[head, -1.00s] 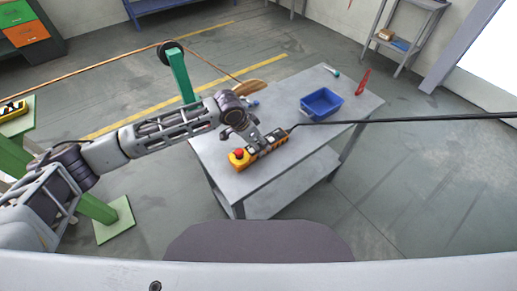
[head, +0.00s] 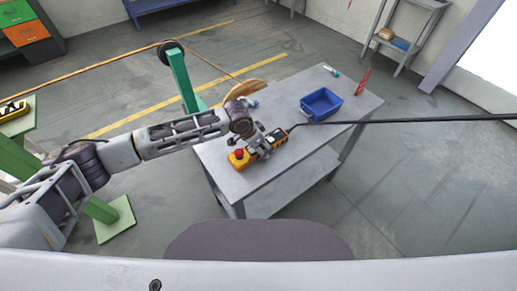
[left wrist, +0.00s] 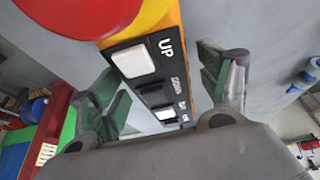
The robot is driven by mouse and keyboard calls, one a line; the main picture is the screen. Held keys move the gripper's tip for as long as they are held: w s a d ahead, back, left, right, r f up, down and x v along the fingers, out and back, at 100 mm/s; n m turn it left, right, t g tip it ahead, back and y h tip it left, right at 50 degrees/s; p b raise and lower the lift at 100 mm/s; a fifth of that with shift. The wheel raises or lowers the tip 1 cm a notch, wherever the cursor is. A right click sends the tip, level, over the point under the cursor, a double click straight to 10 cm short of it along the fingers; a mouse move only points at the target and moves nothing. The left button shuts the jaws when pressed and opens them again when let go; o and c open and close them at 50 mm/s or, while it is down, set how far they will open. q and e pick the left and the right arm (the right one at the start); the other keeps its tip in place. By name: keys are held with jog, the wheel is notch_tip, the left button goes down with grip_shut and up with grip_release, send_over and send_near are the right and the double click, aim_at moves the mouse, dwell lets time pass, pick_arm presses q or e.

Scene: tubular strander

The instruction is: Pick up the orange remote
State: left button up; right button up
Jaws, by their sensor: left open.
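The orange remote (head: 238,160) lies on the grey table, with a red button at its near left end and a black cable at its far end. In the left wrist view the remote (left wrist: 146,62) shows its black face, a white button marked UP and part of the big red button. My left gripper (head: 262,147) is over the middle of the remote. In the left wrist view my left gripper (left wrist: 160,90) is open, one finger on each side of the remote. I cannot tell whether the fingers touch it. My right gripper is not in view.
The grey table (head: 290,178) holds a blue bin (head: 321,103) and a red tool (head: 363,82) towards the back right. The black cable (head: 400,121) runs off to the right above the table. A green post (head: 181,80) stands behind my left arm.

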pick_arm(q)
jog(key=c, duration=1.5)
jog(key=shift+o, duration=0.2)
jog(key=shift+r, duration=0.15)
jog(key=shift+r+b, duration=0.3)
jog(key=shift+r, duration=4.6)
